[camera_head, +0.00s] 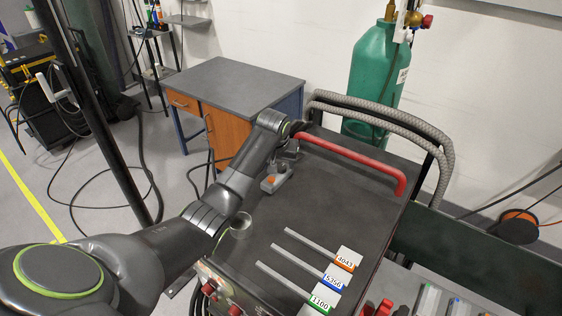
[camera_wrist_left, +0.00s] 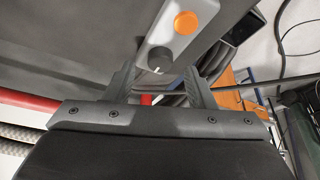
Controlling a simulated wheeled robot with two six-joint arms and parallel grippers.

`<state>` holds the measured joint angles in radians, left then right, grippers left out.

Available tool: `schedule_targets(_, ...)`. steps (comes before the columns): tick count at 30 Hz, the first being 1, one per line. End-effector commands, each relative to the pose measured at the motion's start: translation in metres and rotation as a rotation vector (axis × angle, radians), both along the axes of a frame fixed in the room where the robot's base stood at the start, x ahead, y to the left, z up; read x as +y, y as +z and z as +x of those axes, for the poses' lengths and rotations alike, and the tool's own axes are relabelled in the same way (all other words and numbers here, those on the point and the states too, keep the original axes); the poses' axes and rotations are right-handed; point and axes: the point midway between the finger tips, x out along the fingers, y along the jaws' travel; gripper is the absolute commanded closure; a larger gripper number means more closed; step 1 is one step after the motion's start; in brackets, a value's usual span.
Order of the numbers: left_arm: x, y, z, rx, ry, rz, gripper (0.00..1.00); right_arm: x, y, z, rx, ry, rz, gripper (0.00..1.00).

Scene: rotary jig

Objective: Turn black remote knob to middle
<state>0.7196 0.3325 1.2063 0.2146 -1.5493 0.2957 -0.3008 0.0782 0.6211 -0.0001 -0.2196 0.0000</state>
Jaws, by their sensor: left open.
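The remote (camera_head: 277,180) is a small grey box with an orange button, lying near the left edge of the dark cart top. In the left wrist view its black knob (camera_wrist_left: 160,59) carries a white mark at the edge toward the gripper. The orange button (camera_wrist_left: 186,22) sits beyond the knob. My left gripper (camera_head: 288,157) is over the end of the remote in the head view. In the left wrist view the left gripper (camera_wrist_left: 160,70) is open, with one finger on each side of the knob and gaps between. My right gripper is not in view.
A red handle bar (camera_head: 355,160) runs along the cart's far edge. Labelled boxes with grey rods (camera_head: 325,276) lie on the cart (camera_head: 345,205) at front right. A green gas cylinder (camera_head: 378,75) and a desk (camera_head: 235,85) stand behind. The cart top's middle is clear.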

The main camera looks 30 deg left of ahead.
Motion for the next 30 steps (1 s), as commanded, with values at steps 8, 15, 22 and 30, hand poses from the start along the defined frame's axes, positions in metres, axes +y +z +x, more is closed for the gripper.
schedule_targets(8, 0.002, -0.018, 0.008, -0.001, -0.001, 0.001, 0.51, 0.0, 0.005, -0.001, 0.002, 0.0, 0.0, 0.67)
schedule_targets(15, 0.002, -0.021, 0.009, -0.002, -0.001, 0.001, 0.51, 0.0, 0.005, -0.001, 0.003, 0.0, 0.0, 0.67)
schedule_targets(22, 0.002, -0.021, 0.009, -0.002, -0.001, 0.001, 0.65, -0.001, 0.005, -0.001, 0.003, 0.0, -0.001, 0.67)
schedule_targets(30, 0.002, -0.021, 0.009, -0.002, -0.001, 0.001, 0.95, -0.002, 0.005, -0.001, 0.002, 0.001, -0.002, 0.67)
